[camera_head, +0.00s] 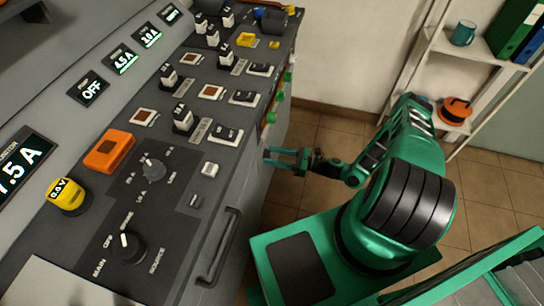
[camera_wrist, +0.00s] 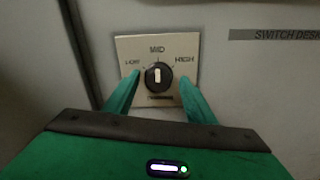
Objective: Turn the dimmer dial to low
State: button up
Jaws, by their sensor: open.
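The dimmer dial (camera_wrist: 158,77) is a round black knob with a white pointer line, on a beige plate (camera_wrist: 128,46) marked LOW, MID and HIGH. The pointer stands about upright, toward MID. My gripper (camera_wrist: 160,80) is open in the wrist view, one green finger on each side of the knob. I cannot tell whether the fingers touch it. In the head view my gripper (camera_head: 283,158) is at the front side of the grey desk. The dial is hidden from that view.
The desk top (camera_head: 190,215) carries several switches, rotary knobs and displays. A handle (camera_head: 222,248) sits on its near edge, and green and red parts line the edge further back. A white shelf (camera_head: 440,45) stands at the right. Tiled floor is free between.

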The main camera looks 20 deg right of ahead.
jog(key=c, duration=1.1)
jog(key=shift+o, duration=0.3)
jog(key=shift+w, duration=0.1)
jog(key=shift+n, duration=0.3)
jog(key=n, duration=0.5)
jog(key=shift+w+d, duration=0.1)
jog(key=n, duration=0.6)
jog(key=shift+d+r+h, duration=0.1)
jog(key=shift+h, duration=0.3)
